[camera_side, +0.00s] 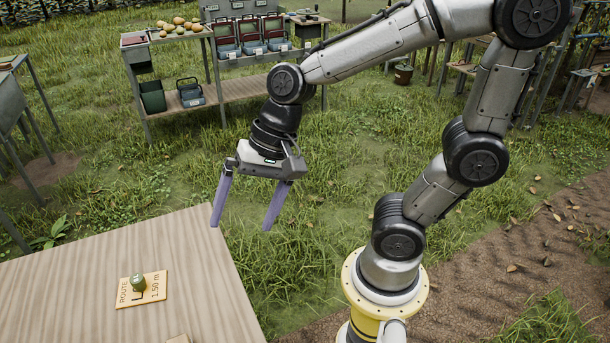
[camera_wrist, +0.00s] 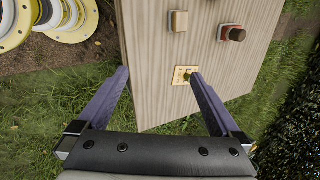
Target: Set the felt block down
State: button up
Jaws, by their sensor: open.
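My gripper (camera_side: 242,226) is open and empty, held in the air by the right edge of the wooden table (camera_side: 190,260). A pale tan block (camera_wrist: 179,22) lies on the table in the wrist view. A red-brown block (camera_wrist: 231,33) with a dark round part lies to its right. I cannot tell for sure which of these is the felt block. Only a sliver of a tan thing (camera_side: 178,340) shows at the bottom edge of the side view.
Much of the tabletop is bare. A shelf table (camera_side: 230,92) with fruit and bins stands behind on the grass, clear of my gripper.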

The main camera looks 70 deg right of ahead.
jog(key=s+d+r+n+t+h, duration=0.2)
jog(key=s+d+r+n+h, duration=0.1)
jog(key=s+d+n, duration=0.5)
jog(key=shift+d+r+n+h, duration=0.3)
jog(key=shift+d+n+h, duration=0.1)
jog(key=shift+n, duration=0.6)
jog(key=shift+a, duration=0.1)
